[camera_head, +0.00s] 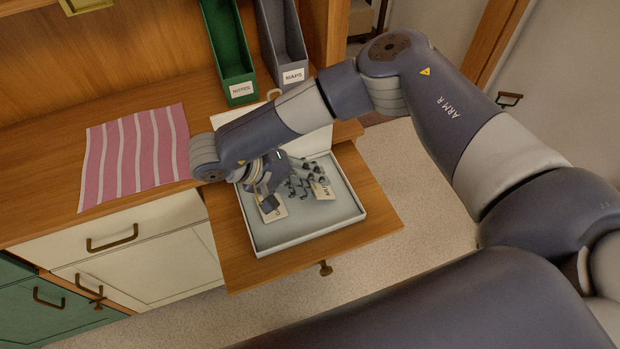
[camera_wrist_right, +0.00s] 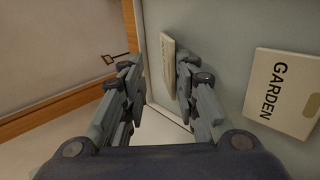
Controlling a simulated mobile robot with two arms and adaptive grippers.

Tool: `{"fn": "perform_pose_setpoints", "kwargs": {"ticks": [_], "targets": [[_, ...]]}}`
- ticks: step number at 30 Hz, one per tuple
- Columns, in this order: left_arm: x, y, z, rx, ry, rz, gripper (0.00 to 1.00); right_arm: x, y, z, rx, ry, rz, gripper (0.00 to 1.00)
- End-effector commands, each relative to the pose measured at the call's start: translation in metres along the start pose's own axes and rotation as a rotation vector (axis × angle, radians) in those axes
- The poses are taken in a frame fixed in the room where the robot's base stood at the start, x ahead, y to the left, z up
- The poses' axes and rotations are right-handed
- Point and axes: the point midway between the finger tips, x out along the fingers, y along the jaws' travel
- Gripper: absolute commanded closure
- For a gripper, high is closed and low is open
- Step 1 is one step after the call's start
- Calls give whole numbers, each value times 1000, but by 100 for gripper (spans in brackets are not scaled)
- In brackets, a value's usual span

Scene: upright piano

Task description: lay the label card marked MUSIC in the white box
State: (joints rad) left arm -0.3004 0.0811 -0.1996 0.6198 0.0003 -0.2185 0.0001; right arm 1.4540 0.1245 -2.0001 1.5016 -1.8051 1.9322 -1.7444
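The white box (camera_head: 262,243) sits open on the pull-out wooden board. Two cream cards lie in it: one on the left (camera_head: 274,211), and one on the right (camera_head: 323,191) whose partly hidden lettering seems to be MUSIC. In the right wrist view a card reading GARDEN (camera_wrist_right: 284,92) lies flat on the box floor, and another card (camera_wrist_right: 167,62) shows beside the box wall, partly behind a finger, its text unreadable. My right gripper (camera_head: 305,184) is low over the box; in the wrist view its fingers (camera_wrist_right: 158,72) stand apart. My left gripper is out of view.
A green holder labelled NOTES (camera_head: 241,89) and a grey one labelled MAPS (camera_head: 292,74) stand at the back. A pink striped cloth (camera_head: 135,155) lies left. The pull-out board (camera_head: 375,205) has free room right of the box.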

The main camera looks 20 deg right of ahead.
Motion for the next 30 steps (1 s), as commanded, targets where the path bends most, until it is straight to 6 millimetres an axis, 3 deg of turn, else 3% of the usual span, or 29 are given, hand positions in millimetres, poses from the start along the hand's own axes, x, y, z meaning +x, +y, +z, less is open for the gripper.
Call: {"fn": "perform_pose_setpoints", "kwargs": {"ticks": [16, 21, 30], "targets": [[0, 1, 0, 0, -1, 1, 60, -101, 0, -1, 2, 5, 0, 72], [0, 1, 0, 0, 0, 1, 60, -115, 0, -1, 1, 2, 0, 72], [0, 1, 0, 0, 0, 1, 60, -117, 0, 0, 0, 1, 0, 72]]}}
